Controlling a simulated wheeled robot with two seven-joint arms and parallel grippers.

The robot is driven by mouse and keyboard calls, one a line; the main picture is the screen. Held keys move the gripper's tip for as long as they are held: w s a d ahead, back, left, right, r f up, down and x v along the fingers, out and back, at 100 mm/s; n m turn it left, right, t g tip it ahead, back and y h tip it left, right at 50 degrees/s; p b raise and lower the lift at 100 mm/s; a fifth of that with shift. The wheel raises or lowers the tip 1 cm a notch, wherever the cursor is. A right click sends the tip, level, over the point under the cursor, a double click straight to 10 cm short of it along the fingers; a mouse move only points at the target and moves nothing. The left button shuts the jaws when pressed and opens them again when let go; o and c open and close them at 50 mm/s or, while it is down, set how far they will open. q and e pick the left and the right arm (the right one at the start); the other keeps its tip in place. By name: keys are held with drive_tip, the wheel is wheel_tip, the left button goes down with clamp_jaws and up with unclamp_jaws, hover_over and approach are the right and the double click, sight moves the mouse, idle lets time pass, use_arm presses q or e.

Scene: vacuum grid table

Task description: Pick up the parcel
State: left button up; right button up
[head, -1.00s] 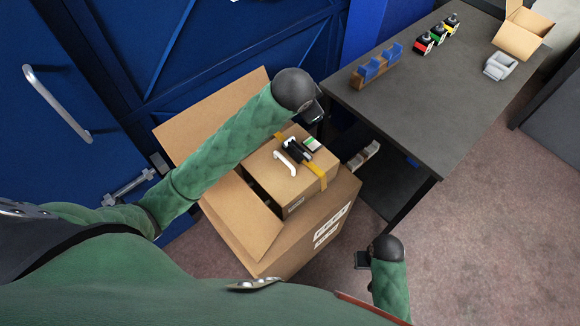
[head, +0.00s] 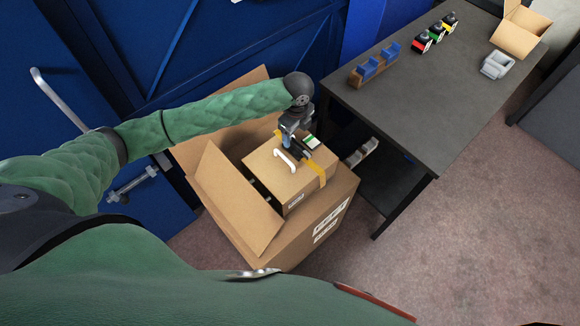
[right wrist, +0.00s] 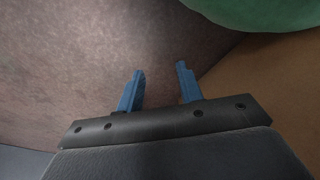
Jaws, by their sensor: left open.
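The parcel (head: 278,179) is a brown carton with a white handle (head: 285,160) and a yellow strap (head: 319,173). It sits inside a larger open cardboard box (head: 318,222). My left gripper (head: 292,143) is over the far part of the parcel's top, beside the handle and a green-and-white label. It is open; its fingertips are small and dark, and I cannot tell if they touch anything. My right gripper shows only in the right wrist view (right wrist: 160,70), with its blue fingers apart and nothing between them.
A dark table (head: 400,120) stands to the right of the box. It carries a blue-and-brown rack (head: 374,66), coloured bottles (head: 436,33), a grey part (head: 496,65) and a small open carton (head: 518,32). Blue doors are behind at left.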

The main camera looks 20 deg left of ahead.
sight(298, 145)
use_arm(q)
drive_tip(key=shift+s+m, duration=0.1)
drive_tip(key=shift+m, duration=0.6)
drive_tip(key=shift+d+f, duration=0.1)
drive_tip(key=shift+f, duration=0.1)
drive_tip(key=shift+f+p, duration=0.65)
drive_tip(key=shift+f, duration=0.55)
drive_tip(key=shift+d+f, duration=0.1)
drive_tip(key=shift+f, duration=0.1)
drive_tip(key=f, duration=0.1)
drive_tip(key=f+p, duration=0.2)
drive_tip(key=shift+d+f, duration=0.25)
drive_tip(key=shift+f+p, duration=0.3)
drive_tip(key=shift+f, duration=0.25)
use_arm(e)
drive_tip(key=s+d+f, duration=0.2)
drive_tip(key=s+f, duration=0.2)
drive_tip(key=s, duration=0.1)
drive_tip(key=shift+s+d+f+t, duration=0.2)
drive_tip(key=shift+d+f+t, duration=0.05)
drive_tip(key=shift+t, duration=0.05)
use_arm(q)
drive_tip(key=shift+c, duration=0.5)
clamp_jaws()
use_arm(e)
drive_tip(key=shift+d, duration=0.1)
